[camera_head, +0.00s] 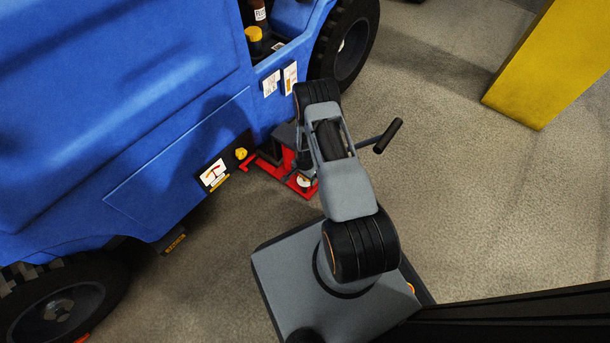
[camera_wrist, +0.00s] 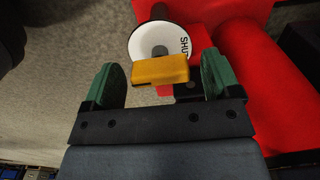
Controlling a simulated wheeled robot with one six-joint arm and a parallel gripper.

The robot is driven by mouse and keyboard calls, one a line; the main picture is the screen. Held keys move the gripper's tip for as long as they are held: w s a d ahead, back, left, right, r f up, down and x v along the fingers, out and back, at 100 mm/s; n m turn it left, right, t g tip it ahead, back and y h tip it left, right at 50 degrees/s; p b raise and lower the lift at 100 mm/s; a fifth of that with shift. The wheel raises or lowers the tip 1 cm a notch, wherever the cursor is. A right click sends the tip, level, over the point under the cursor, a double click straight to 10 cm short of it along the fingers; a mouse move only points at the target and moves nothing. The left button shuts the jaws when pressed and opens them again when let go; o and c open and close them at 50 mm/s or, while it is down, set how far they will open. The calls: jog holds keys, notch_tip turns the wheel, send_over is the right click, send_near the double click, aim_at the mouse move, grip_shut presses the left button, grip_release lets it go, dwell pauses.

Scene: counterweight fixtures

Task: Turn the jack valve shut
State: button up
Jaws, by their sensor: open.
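The jack valve's yellow handle (camera_wrist: 160,71) shows in the wrist view, in front of a round white dial (camera_wrist: 146,42) with partly visible lettering that reads "SHU". My gripper (camera_wrist: 160,82) is open, with one green-padded finger on each side of the yellow handle. The right finger is close to the handle's right end; I cannot tell whether they touch. The red jack (camera_head: 298,184) stands by the blue vehicle in the head view, partly hidden behind my arm. Its white dial (camera_head: 304,181) shows there too. My gripper is hidden in the head view.
The blue vehicle (camera_head: 150,120) fills the left, with black wheels (camera_head: 345,50). A dark-gripped jack handle (camera_head: 388,136) sticks out to the right of my arm. A yellow post (camera_head: 550,65) stands at upper right. Carpeted floor (camera_head: 480,210) is clear at right.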

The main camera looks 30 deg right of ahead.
jog(key=shift+r, duration=0.15)
notch_tip(320, 180, up, 14)
jog(key=p, duration=0.5)
jog(key=shift+f+p, duration=0.2)
jog(key=shift+p, duration=0.2)
jog(key=a+r+n+t+p, duration=0.2)
jog(key=r+p, duration=0.6)
jog(key=r, duration=1.3)
jog(key=a+r+n+p, duration=0.35)
jog(key=r+p, duration=0.55)
jog(key=r, duration=1.2)
jog(key=s+a+r+n+p, duration=0.1)
jog(key=s+r+p, duration=0.4)
jog(key=r, duration=0.5)
jog(key=s+a+r+n+t+p, duration=0.1)
jog(key=s+r+n+p, duration=0.3)
jog(key=r, duration=0.6)
jog(key=s+a+r+n+p, duration=0.2)
jog(key=s+r+p, duration=0.4)
jog(key=r, duration=0.4)
jog(key=shift+s+r+t, duration=0.15)
jog(key=shift+s+t, duration=0.15)
jog(key=shift+s, duration=0.2)
